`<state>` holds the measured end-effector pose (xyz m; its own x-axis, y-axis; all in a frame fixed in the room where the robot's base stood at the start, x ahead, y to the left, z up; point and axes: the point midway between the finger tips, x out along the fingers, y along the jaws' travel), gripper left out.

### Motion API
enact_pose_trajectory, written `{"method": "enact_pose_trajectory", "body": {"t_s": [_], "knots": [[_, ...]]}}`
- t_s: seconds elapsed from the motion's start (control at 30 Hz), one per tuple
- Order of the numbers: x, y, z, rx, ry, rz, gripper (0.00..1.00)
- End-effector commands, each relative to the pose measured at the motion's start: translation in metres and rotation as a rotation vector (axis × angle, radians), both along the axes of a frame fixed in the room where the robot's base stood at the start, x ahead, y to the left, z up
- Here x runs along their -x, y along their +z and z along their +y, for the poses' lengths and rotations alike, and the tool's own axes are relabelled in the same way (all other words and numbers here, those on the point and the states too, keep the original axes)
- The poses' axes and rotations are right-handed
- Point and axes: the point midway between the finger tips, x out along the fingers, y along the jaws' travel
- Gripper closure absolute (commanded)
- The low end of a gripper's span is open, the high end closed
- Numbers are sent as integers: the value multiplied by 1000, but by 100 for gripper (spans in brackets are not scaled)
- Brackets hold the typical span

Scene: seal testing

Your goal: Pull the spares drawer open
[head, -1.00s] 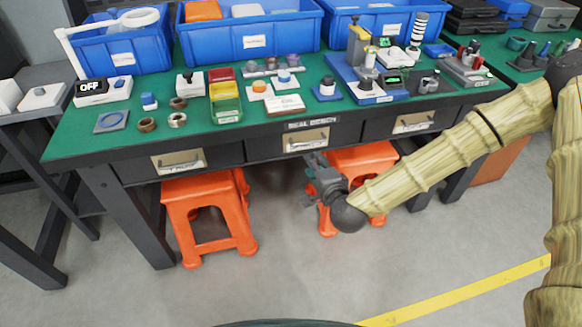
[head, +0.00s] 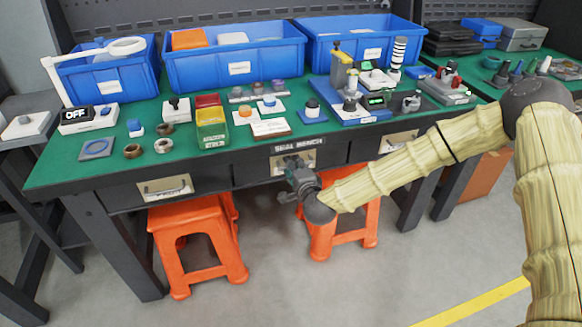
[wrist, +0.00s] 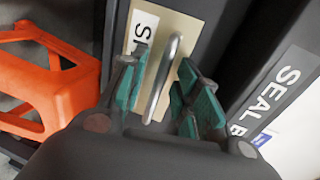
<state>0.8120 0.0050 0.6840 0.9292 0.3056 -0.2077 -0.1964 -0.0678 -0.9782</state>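The middle drawer (head: 246,170) under the green bench appears shut; my gripper partly covers its front. In the wrist view its cream label (wrist: 183,32) shows only an "S" and part of another letter, so I cannot read the whole name. Its metal bar handle (wrist: 162,85) stands between the two teal-padded fingers of my gripper (wrist: 162,92). The fingers are apart, one on each side of the handle, with visible gaps. In the head view my gripper (head: 294,168) is at the middle drawer's front.
A left drawer (head: 165,188) and a right drawer (head: 398,141) flank it, both with labels and handles. Orange stools (head: 190,222) stand below the bench; one (head: 345,222) is close under my gripper. A "SEAL BENCH" sign (head: 299,145) sits above the middle drawer. Open floor lies in front.

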Motion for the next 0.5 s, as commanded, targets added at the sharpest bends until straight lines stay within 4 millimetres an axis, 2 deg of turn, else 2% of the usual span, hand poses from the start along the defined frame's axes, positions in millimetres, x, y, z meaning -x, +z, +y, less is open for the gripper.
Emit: {"method": "enact_pose_trajectory", "body": {"t_s": [0.13, 0.43, 0.5], "knots": [[-7, -1, 2, 0, -1, 0, 68], [-8, -2, 1, -1, -2, 0, 68], [-8, -2, 1, -1, -2, 0, 81]]}}
